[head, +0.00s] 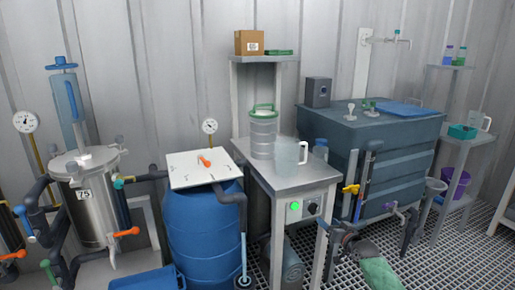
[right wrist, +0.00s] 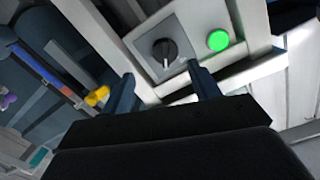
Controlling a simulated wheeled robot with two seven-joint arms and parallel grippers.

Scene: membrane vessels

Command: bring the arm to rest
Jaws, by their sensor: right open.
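My right gripper (head: 338,229) is low at the right of the steel bench (head: 285,178), near its control panel. In the right wrist view the two fingers of the right gripper (right wrist: 164,90) stand apart with nothing between them. The panel shows beyond the fingers, with a black knob (right wrist: 165,52) and a lit green button (right wrist: 218,40). In the head view the green button (head: 296,206) and black knob (head: 312,207) are on the bench front. The gripper appears apart from the knob. My left gripper is not in view.
A clear jug (head: 289,155) and a steel canister (head: 263,136) stand on the bench. A blue barrel (head: 203,235) with a white lid is left. A dark tank (head: 385,160) with a yellow-handled valve (head: 351,189) is close behind the gripper. Grated floor (head: 455,258) is open at right.

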